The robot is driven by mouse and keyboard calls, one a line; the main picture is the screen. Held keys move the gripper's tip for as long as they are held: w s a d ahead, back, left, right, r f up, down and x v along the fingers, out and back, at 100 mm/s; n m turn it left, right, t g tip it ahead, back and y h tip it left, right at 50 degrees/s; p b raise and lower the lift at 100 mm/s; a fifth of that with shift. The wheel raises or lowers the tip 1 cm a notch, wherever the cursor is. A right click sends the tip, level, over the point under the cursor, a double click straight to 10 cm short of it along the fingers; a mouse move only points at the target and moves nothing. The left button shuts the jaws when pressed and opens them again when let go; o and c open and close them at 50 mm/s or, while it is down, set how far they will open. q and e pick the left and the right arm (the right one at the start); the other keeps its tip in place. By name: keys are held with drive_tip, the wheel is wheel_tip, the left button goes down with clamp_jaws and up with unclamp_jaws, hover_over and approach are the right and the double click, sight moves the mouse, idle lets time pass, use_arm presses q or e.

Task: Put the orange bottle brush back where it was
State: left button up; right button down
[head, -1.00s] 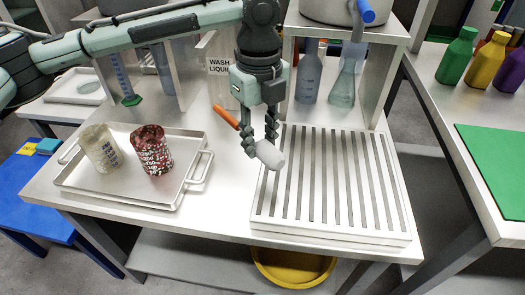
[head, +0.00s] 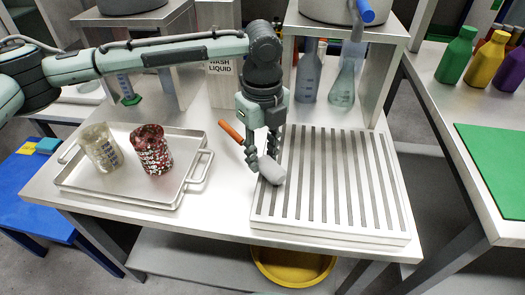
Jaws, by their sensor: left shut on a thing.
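The bottle brush has an orange handle (head: 230,132) and a pale grey bristle head (head: 271,170). My left gripper (head: 262,162) is shut on the brush between handle and head. The brush is tilted, with its handle up to the left and its head down to the right. The head is over the left edge of the slatted drying rack (head: 330,238); I cannot tell whether it touches the rack. My right gripper is not in view.
A metal tray (head: 120,193) with a clear beaker (head: 101,148) and a beaker of red and white pieces (head: 151,150) stands at left. Flasks (head: 341,85) stand behind the rack under a shelf. The table front between tray and rack is clear.

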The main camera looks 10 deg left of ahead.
use_arm(q)
drive_tip(key=o, duration=1.1)
drive_tip(key=shift+f, duration=0.1)
drive_tip(key=shift+o, duration=0.2)
wheel_tip(320, 180, up, 13)
